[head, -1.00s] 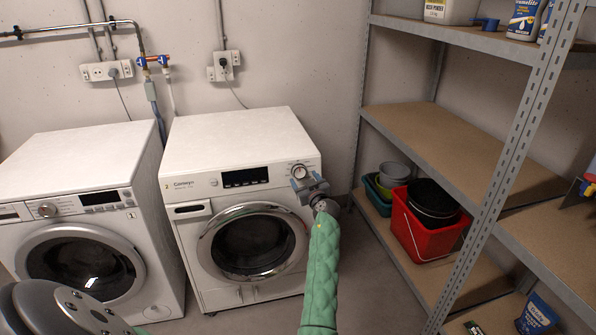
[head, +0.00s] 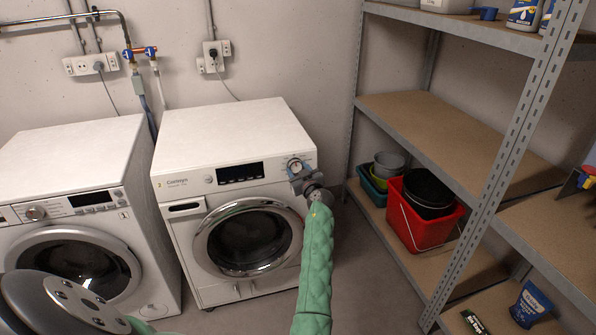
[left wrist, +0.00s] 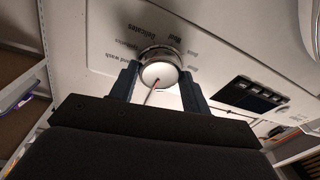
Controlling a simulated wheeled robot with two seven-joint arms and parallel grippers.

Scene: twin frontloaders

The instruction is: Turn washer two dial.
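Washer two (head: 225,150), a white front-loader with a round door and dark display, stands right of the other washer. Its round dial (head: 295,164) is at the right end of its control panel. My left gripper (head: 297,172), on a green-sleeved arm, is at the dial, partly covering it. In the left wrist view the dial (left wrist: 159,73), with a pale face and a red line, sits between the two fingers (left wrist: 158,82), which lie against its sides. Printed words such as "Delicates" and "Wool" surround it. My right gripper is not in view.
The other washer (head: 75,160) stands at the left. A metal shelf unit (head: 480,200) stands close on the right, with a red bucket (head: 410,225) on a low board. Pipes and sockets (head: 90,65) are on the back wall. Some floor is clear between washer and shelf.

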